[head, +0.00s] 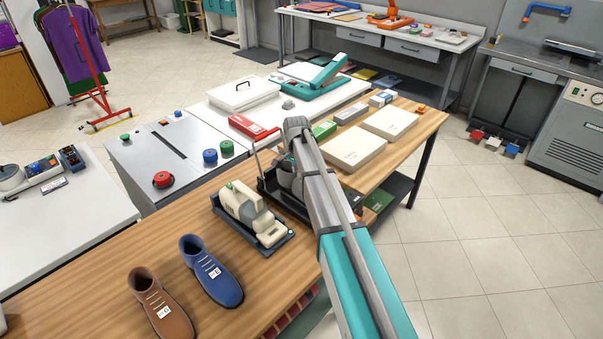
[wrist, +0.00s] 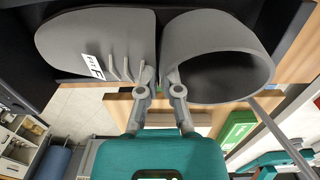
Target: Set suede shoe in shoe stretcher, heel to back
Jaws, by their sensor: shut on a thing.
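A grey shoe (wrist: 96,45) with a white tag and laces fills the top of the wrist view, toe to the left and open collar (wrist: 222,60) to the right. My gripper (wrist: 160,88) is shut on it between laces and collar. In the head view the shoe (head: 288,180) is mostly hidden by my arm, at a dark tray (head: 268,191) on the wooden table; whether it touches the tray is unclear. A cream device with a green knob (head: 242,203) stands left of it in another dark tray. I cannot tell which of these is the stretcher.
A blue shoe (head: 212,270) and a brown shoe (head: 160,303) stand on the wooden table (head: 110,260) at the front left. Behind are a red box (head: 252,128), a green box (head: 323,130) and pale flat boxes (head: 352,151). Bare wood lies left of the blue shoe.

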